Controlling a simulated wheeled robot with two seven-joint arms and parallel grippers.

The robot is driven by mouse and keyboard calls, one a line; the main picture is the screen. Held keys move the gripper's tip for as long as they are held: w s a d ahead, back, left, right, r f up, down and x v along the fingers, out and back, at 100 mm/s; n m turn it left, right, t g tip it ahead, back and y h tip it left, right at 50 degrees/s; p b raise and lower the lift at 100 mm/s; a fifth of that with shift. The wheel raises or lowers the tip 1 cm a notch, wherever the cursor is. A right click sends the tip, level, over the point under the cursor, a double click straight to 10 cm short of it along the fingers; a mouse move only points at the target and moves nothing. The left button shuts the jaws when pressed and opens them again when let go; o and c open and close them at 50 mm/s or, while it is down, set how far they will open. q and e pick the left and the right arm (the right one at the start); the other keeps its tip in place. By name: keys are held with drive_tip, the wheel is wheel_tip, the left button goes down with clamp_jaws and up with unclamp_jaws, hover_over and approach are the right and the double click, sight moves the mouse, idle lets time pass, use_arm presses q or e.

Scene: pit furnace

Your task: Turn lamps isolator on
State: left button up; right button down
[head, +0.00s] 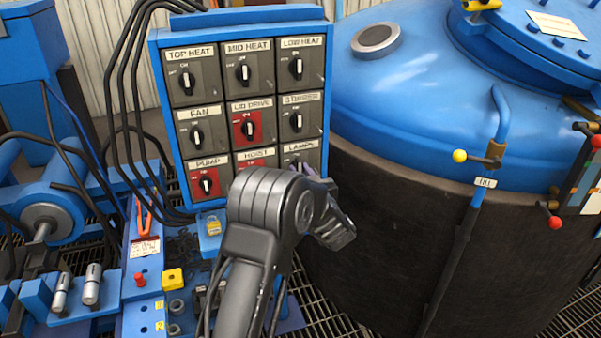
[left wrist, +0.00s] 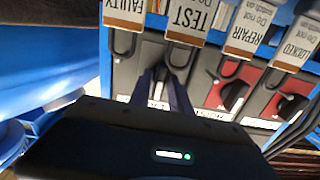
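The LAMPS isolator (head: 300,160) is the bottom right switch of the blue panel in the head view. Its label and upper plate show; my arm hides the lower part. My left gripper (head: 312,172) is at this switch, its dark fingers partly hidden behind my wrist. In the left wrist view, which is upside down, the two fingers (left wrist: 162,82) stand apart at a grey switch plate, with a dark handle between or just beyond their tips. I cannot tell whether they touch it. The handle's exact angle is unclear. My right gripper is not in view.
The red HOIST switch (head: 257,160) is just left of LAMPS, and the STIRRER switch (head: 296,120) is above. Hanging tags, including TEST (left wrist: 190,18) and REPAIR (left wrist: 248,25), are close to my gripper. The big furnace (head: 400,220) stands right of the panel.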

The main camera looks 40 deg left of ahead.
use_arm(q)
drive_tip(key=shift+s+d, duration=0.1)
drive_tip(key=v, duration=0.7)
drive_tip(key=shift+d, duration=0.25)
drive_tip(key=shift+s, duration=0.15)
